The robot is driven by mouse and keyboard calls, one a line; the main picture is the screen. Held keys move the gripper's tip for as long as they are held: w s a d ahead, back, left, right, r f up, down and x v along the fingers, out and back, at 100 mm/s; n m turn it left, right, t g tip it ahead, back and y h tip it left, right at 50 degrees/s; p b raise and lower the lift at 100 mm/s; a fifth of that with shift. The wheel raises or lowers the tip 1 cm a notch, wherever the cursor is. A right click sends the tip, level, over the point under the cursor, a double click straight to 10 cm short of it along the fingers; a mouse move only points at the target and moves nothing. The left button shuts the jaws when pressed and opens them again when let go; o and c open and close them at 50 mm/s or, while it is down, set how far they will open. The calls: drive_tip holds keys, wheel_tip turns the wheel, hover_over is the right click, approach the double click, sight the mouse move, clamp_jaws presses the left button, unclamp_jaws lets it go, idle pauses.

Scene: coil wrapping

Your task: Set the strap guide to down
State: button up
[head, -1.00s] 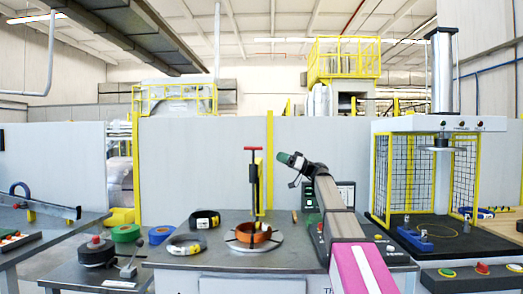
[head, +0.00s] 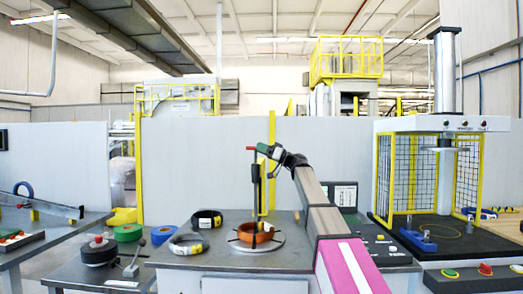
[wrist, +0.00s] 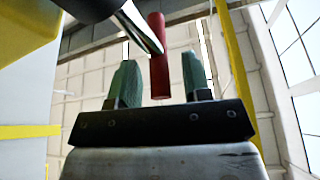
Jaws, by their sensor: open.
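The strap guide looks like a dark upright post (head: 256,190) with a red crossbar handle (head: 250,148) on top, on the grey table. My gripper (head: 266,150), with green fingertips, is up at the handle, covering its right part. In the wrist view the red handle (wrist: 159,60) shows between the two open fingers of my gripper (wrist: 160,82), with a gap on each side. I cannot tell how deep between the fingers it is. A grey metal piece (wrist: 140,28) lies left of the handle. An orange coil (head: 258,232) sits on the round plate around the post's foot.
A yellow post (head: 271,165) stands just behind the strap guide. Black rings (head: 206,219) lie left of the coil on the table. A press with yellow mesh guards (head: 396,175) stands at right. A dark screen (head: 345,196) is behind my arm.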

drive_tip(key=shift+c, duration=0.2)
clamp_jaws()
drive_tip(key=shift+s+f, duration=0.1)
drive_tip(key=shift+f, duration=2.25)
drive_tip(key=shift+o, duration=0.2)
unclamp_jaws()
drive_tip(key=v, duration=1)
drive_tip(key=shift+d, duration=0.4)
drive_tip(key=shift+f, duration=0.15)
